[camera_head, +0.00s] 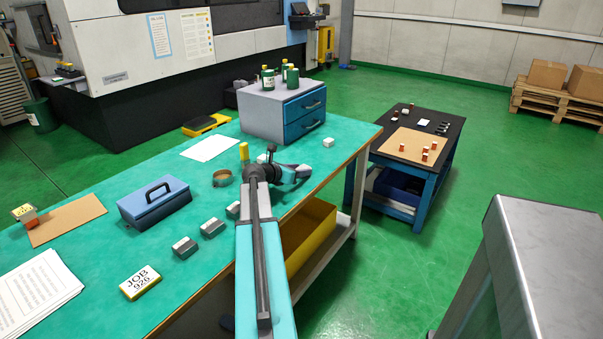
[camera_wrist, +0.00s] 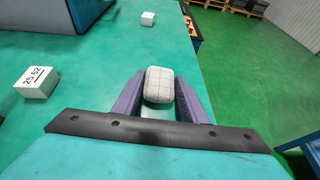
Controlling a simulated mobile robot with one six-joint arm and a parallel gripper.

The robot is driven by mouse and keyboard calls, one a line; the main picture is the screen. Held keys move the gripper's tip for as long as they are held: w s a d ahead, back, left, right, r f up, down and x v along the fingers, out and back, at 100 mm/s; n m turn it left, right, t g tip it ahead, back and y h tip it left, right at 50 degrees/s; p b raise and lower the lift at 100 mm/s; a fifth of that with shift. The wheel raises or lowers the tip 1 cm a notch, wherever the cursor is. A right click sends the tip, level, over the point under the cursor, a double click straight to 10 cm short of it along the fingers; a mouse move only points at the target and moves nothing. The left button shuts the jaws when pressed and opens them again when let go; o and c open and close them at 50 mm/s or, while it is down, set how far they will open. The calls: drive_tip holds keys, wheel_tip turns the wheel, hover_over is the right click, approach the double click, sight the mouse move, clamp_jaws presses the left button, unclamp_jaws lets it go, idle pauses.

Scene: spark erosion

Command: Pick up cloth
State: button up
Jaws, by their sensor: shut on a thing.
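The cloth (camera_wrist: 158,86) is a pale grey-white folded pad with rounded corners and faint grid lines. In the wrist view it sits between the two purple fingers of my gripper (camera_wrist: 160,98). The fingers are shut on it, one on each side. In the head view my gripper (camera_head: 300,172) is at the right edge of the green bench (camera_head: 110,215), low over the top. The cloth cannot be told apart from the fingers there. I cannot tell whether it touches the bench.
A small white block (camera_head: 328,142) lies beyond my gripper, and a block marked 25.62 (camera_wrist: 36,82) lies to its left in the wrist view. A drawer cabinet (camera_head: 262,112) stands behind. A dark side table (camera_head: 440,124) stands right, across a floor gap.

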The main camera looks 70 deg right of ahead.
drive_tip(key=shift+r, duration=0.1)
drive_tip(key=shift+r, duration=0.35)
wheel_tip(320, 180, up, 3)
drive_tip(key=shift+f, duration=0.2)
drive_tip(key=s+a, duration=0.2)
drive_tip(key=a, duration=0.1)
drive_tip(key=s+a, duration=0.1)
drive_tip(key=a, duration=0.2)
drive_tip(key=s+a+r, duration=0.1)
drive_tip(key=s+a, duration=0.1)
drive_tip(key=a, duration=0.1)
drive_tip(key=shift+s+a, duration=0.1)
drive_tip(key=shift+s, duration=0.25)
drive_tip(key=shift+s+a+b, duration=0.65)
drive_tip(key=shift+a+b, duration=0.2)
drive_tip(key=shift+a, duration=0.15)
drive_tip(key=shift+b, duration=1.2)
drive_tip(key=b, duration=0.6)
drive_tip(key=shift+s+a+b, duration=0.15)
drive_tip(key=shift+s+b, duration=0.1)
drive_tip(key=shift+b, duration=0.1)
